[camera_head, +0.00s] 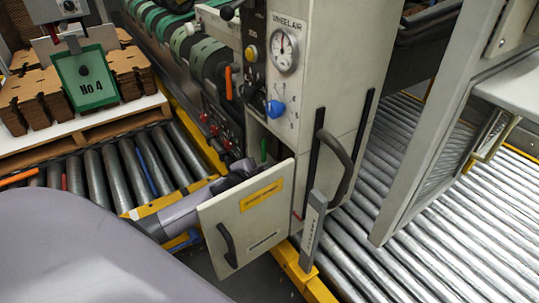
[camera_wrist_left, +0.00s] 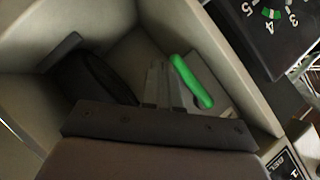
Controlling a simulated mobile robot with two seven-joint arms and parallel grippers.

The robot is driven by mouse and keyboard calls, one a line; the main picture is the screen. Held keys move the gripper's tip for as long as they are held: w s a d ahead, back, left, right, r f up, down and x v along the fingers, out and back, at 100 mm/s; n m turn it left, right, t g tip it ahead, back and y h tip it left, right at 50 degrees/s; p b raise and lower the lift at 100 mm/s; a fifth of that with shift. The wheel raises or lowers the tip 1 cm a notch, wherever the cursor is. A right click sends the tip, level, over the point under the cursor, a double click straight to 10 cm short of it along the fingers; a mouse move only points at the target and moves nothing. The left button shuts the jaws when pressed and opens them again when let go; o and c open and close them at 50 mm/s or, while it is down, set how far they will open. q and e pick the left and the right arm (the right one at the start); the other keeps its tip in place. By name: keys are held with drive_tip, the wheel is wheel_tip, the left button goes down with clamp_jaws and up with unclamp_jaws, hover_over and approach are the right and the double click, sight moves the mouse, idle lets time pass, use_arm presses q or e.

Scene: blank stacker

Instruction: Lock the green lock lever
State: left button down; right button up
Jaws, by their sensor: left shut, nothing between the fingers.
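The green lock lever (camera_wrist_left: 192,82) sits inside an open compartment of the machine. In the head view only a thin strip of the green lever (camera_head: 263,150) shows above the open panel. My left gripper (camera_head: 246,166) reaches into the compartment behind that panel, partly hidden. In the left wrist view the left gripper's fingers (camera_wrist_left: 160,82) are shut and empty, just left of the lever. I cannot tell whether they touch it. My right gripper is not in view.
The open grey panel (camera_head: 250,222) with a black handle stands close to my left arm. A black curved object (camera_wrist_left: 92,75) lies in the compartment's left side. A gauge (camera_head: 285,50) and blue knob (camera_head: 275,109) are above. Metal rollers (camera_head: 430,240) run at right.

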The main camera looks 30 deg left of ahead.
use_arm(q)
drive_tip(key=shift+a, duration=0.1)
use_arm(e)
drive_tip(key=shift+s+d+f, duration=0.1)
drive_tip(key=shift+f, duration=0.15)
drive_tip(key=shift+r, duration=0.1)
use_arm(q)
drive_tip(key=p+v, duration=0.2)
drive_tip(key=v, duration=0.5)
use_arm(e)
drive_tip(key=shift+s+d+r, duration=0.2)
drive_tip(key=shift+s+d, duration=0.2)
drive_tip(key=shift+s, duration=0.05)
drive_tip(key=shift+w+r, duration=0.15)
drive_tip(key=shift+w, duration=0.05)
use_arm(q)
drive_tip(key=shift+s, duration=0.15)
